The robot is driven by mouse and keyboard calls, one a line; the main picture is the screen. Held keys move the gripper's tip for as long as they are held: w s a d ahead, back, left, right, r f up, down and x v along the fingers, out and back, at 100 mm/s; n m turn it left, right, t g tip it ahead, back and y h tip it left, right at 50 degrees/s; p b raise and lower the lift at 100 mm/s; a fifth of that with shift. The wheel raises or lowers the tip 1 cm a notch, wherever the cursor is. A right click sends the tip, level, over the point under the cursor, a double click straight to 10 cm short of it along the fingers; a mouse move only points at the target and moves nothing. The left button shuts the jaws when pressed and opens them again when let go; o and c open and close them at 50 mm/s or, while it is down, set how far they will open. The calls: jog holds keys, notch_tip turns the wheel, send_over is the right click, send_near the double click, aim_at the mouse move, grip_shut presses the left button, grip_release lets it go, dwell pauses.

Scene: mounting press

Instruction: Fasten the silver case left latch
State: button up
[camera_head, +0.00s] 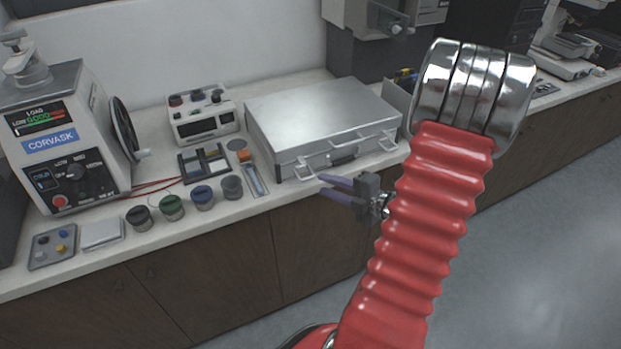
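The silver case (312,110) lies closed on the bench, its front facing the bench's front edge. Its left latch (304,170) is a light metal tab that appears to stick out from the front; whether it is hooked is too small to tell. The right latch (388,142) looks similar. The case handle (343,159) is between them. My gripper (321,187) has two purple fingers pointing left. They are apart with nothing visible between them, so it is open. It is in front of the bench edge, just below and right of the left latch in the picture, apart from it.
Left of the case are a flat tool (255,180), several small jars (203,197), a rack (205,163) and a control box (203,117). The mounting press (70,135) stands far left. Floor in front is clear.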

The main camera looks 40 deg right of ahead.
aim_at(309, 178)
jog(key=shift+x, duration=3.8)
jog(key=shift+c, duration=0.2)
jog(key=shift+f, duration=0.1)
grip_shut()
